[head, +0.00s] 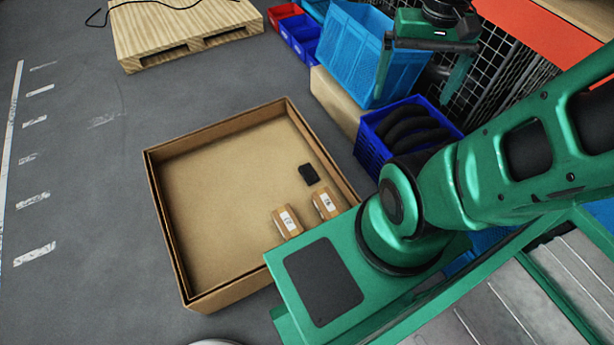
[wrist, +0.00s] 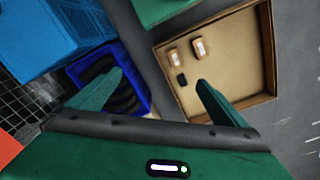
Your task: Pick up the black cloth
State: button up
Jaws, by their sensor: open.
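A small black item, which looks like the folded black cloth (head: 308,174), lies flat on the floor of the open cardboard box (head: 215,205), toward its right side. In the wrist view the cloth (wrist: 182,79) shows between my two fingers, some distance beyond them. My gripper (head: 418,88) is open and empty. In the head view it is at the upper right, in front of the light blue crate and well apart from the cloth. Both fingers also show in the wrist view (wrist: 160,76).
Two small labelled brown packages (head: 287,222) lie near the cloth. A dark blue crate (head: 371,150) with black curved pieces stands right of the box, near a light blue crate (head: 350,50). A wooden pallet (head: 185,28) lies behind. Grey floor left of the box is clear.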

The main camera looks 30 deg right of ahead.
jog(key=w+d+f+m, duration=0.1)
jog(key=w+d, duration=0.1)
jog(key=w, duration=0.4)
jog(key=w+d+f+m, duration=0.1)
jog(key=w+d+f, duration=0.1)
jog(key=w, duration=0.4)
jog(key=w+d+f+m+h, duration=0.1)
jog(key=w+f, duration=0.5)
jog(key=w, duration=0.2)
jog(key=w+d+f+m, duration=0.1)
jog(key=w+d+f, duration=0.1)
jog(key=w+f, duration=0.5)
jog(key=m+y, duration=0.1)
jog(key=m, duration=0.6)
send_over(309, 172)
jog(key=f, duration=5.8)
jog(key=shift+s+a, duration=0.25)
jog(key=shift+a, duration=0.05)
jog(key=shift+w+d+f, duration=0.1)
jog(key=shift+d+f, duration=0.05)
jog(key=shift+f, duration=1.4)
jog(key=shift+w+d+f, duration=0.1)
jog(key=shift+f, duration=1.45)
jog(key=c, duration=0.9)
